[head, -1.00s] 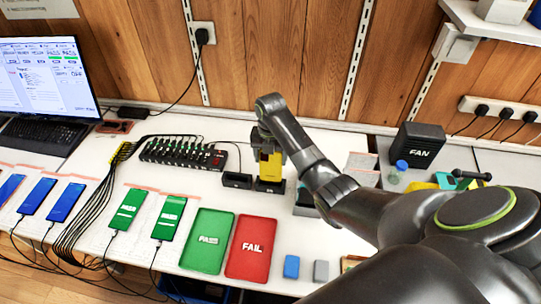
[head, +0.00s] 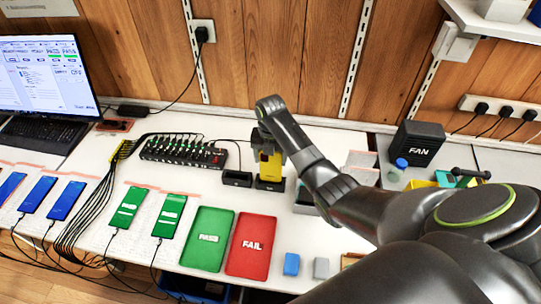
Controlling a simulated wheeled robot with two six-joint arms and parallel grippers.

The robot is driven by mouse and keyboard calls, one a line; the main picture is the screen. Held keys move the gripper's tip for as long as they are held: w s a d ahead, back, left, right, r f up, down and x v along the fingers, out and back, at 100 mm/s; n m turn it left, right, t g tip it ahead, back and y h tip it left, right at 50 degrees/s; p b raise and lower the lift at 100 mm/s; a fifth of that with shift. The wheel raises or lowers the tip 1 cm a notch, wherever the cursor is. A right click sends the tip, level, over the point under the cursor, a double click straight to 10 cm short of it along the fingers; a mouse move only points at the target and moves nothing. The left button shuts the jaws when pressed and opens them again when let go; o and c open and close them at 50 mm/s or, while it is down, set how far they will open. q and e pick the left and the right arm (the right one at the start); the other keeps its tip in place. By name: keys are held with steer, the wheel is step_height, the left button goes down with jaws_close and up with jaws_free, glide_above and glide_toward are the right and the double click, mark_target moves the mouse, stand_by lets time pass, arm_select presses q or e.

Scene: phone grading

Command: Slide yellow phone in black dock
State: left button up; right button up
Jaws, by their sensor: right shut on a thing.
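The yellow phone (head: 270,165) stands upright at the black dock (head: 270,184), its lower end at or in the dock's top. I cannot tell how deep it sits. My right gripper (head: 266,146) comes down from above and is shut on the upper part of the phone. My right arm covers the area to the right of the dock. My left gripper is not in view.
A second black dock (head: 237,178) stands empty just left. A black hub (head: 182,152) with cables lies further left. A green PASS tray (head: 207,239) and a red FAIL tray (head: 250,244) lie in front. Green phones (head: 129,207) and blue phones (head: 66,200) lie at left.

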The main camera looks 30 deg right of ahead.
steer(key=shift+f, duration=0.2)
stand_by(0.5)
steer(key=shift+f, duration=0.5)
steer(key=shift+f, duration=0.15)
steer(key=shift+f+b, duration=0.4)
steer(key=shift+f, duration=0.15)
steer(key=o, duration=1.2)
steer(key=shift+r, duration=0.1)
